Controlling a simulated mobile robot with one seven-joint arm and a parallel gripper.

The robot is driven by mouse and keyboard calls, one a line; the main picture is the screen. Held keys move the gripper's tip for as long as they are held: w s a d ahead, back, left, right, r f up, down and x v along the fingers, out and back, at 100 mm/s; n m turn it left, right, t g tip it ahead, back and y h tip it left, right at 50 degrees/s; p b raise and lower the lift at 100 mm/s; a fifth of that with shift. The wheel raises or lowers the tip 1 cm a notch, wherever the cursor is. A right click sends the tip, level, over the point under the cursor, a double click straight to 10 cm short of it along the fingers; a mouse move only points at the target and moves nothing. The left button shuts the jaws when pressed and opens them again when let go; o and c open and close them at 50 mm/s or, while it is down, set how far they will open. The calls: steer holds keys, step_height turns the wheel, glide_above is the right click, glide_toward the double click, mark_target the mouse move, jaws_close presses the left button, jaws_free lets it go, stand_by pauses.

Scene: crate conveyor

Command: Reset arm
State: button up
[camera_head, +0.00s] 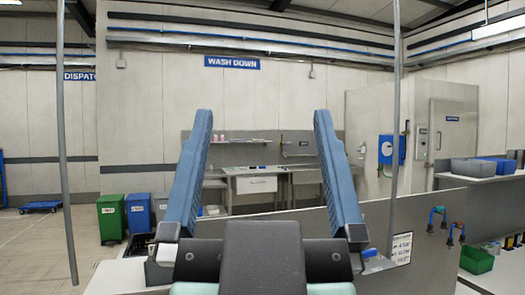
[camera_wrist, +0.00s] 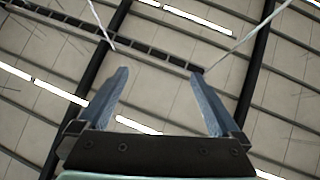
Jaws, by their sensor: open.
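My gripper (camera_head: 262,122) is raised in front of the head camera with its two long blue fingers spread wide apart. It is open, and nothing is between the fingers. In the wrist view my gripper (camera_wrist: 160,80) points up at the ceiling (camera_wrist: 175,65), with its fingers apart and empty. In the head view the fingers and the dark palm hide part of the wash-down area behind.
A low grey partition (camera_head: 420,215) crosses in front at the right. A sink bench (camera_head: 255,182) stands at the back wall under a WASH DOWN sign (camera_head: 232,62). Green (camera_head: 111,218) and blue (camera_head: 139,213) bins stand left. Thin poles (camera_head: 66,150) rise on both sides.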

steer(key=shift+s+r, duration=0.5)
steer(key=shift+r, duration=0.1)
steer(key=shift+r+p, duration=0.8)
steer(key=shift+p, duration=0.05)
